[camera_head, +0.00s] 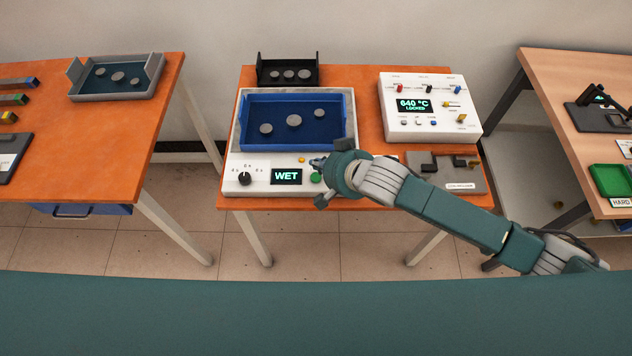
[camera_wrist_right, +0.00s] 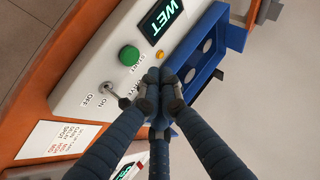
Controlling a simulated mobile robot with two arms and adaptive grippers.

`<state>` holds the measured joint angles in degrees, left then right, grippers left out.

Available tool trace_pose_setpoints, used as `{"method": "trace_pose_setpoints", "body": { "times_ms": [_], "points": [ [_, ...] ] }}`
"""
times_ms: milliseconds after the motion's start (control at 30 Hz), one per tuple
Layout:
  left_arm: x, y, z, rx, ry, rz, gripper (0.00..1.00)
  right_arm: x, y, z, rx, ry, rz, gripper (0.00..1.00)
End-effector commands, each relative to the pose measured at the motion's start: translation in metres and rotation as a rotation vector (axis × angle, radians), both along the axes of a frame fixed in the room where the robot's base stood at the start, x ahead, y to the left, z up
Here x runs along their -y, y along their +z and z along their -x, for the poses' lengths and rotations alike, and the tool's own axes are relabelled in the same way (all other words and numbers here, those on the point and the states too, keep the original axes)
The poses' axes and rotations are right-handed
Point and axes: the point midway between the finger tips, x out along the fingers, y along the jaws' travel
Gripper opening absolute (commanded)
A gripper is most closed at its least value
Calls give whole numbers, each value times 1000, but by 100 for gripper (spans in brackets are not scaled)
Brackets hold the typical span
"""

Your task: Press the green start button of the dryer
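The dryer has a white front panel (camera_head: 235,175) with a lit display (camera_head: 287,176) reading WET and a black knob (camera_head: 245,178). Its round green start button (camera_head: 316,178) shows beside the display, and clearly in the wrist view (camera_wrist_right: 129,57) with the word START next to it. My right gripper (camera_head: 318,163) is over the panel's right part. In the wrist view its fingers (camera_wrist_right: 160,82) are drawn together with nothing between them; their tips appear beside the button, not over it. Contact with the panel cannot be told. My left gripper is out of view.
An amber light (camera_wrist_right: 159,56) and an ON/OFF toggle (camera_wrist_right: 115,95) flank the button. The dryer's blue tray (camera_head: 350,125) holds grey discs. A white controller (camera_head: 430,128) showing 640 °C LOCKED stands right. A black rack (camera_head: 288,60) stands behind.

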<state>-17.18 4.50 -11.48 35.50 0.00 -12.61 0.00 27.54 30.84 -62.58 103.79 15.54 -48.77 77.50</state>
Motion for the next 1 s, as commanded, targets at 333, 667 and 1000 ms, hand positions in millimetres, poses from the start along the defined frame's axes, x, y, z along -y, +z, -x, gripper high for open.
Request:
{"method": "trace_pose_setpoints", "body": {
  "times_ms": [333,667,1000],
  "points": [
    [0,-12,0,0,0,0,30,0,-23,0,-1,-1,-1,0],
    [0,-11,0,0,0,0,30,0,-23,0,-2,-1,0,0],
    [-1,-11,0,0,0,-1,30,0,-23,0,-2,-1,0,0]
  ]
}}
